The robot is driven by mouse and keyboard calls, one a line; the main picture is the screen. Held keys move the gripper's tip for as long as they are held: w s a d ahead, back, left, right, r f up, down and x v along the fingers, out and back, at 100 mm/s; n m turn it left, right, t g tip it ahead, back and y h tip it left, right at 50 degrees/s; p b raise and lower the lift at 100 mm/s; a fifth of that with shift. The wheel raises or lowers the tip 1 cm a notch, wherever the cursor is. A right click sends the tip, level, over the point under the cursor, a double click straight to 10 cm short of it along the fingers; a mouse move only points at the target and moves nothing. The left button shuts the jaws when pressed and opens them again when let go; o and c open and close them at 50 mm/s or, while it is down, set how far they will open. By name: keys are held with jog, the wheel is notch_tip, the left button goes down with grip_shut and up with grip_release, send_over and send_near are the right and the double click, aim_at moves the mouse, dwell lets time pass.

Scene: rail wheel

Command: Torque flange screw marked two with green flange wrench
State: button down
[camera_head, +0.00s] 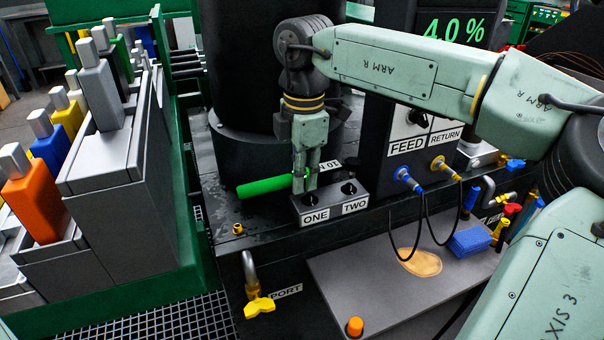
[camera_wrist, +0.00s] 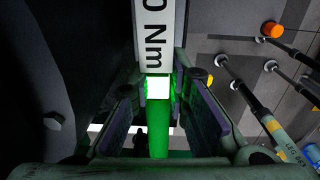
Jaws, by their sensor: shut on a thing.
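The green flange wrench (camera_head: 262,187) extends to the left from my gripper (camera_head: 306,184). A white label (camera_head: 329,163) shows just behind the gripper. In the wrist view the bright green wrench (camera_wrist: 159,135) lies between the two fingers, with a white label reading "0 Nm" (camera_wrist: 157,35) beyond it. My gripper is shut on the wrench. It points down over the small grey block (camera_head: 333,206) with plates ONE and TWO. A dark round recess or screw head (camera_head: 349,188) shows above the TWO plate. The spot above ONE is partly hidden by the fingers, and the wrench's working end cannot be made out.
A stepped rack (camera_head: 120,170) with several coloured handles stands at the left. A big black column rises behind my gripper. The FEED and RETURN panel (camera_head: 420,140) with hoses is at the right. A tray (camera_head: 340,270) with a blue sponge (camera_head: 468,241) lies lower down.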

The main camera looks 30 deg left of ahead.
notch_tip(320, 180, up, 4)
jog(key=p, duration=0.3)
jog(key=shift+r, duration=0.1)
dwell(0.5)
jog(key=s+d+r, duration=0.2)
jog(key=s+d, duration=0.1)
jog(key=s, duration=0.4)
jog(key=s+d+r+p, duration=0.1)
jog(key=s+d, duration=0.2)
jog(key=s, duration=0.3)
jog(key=shift+s+r, duration=0.35)
jog(key=shift+r, duration=0.05)
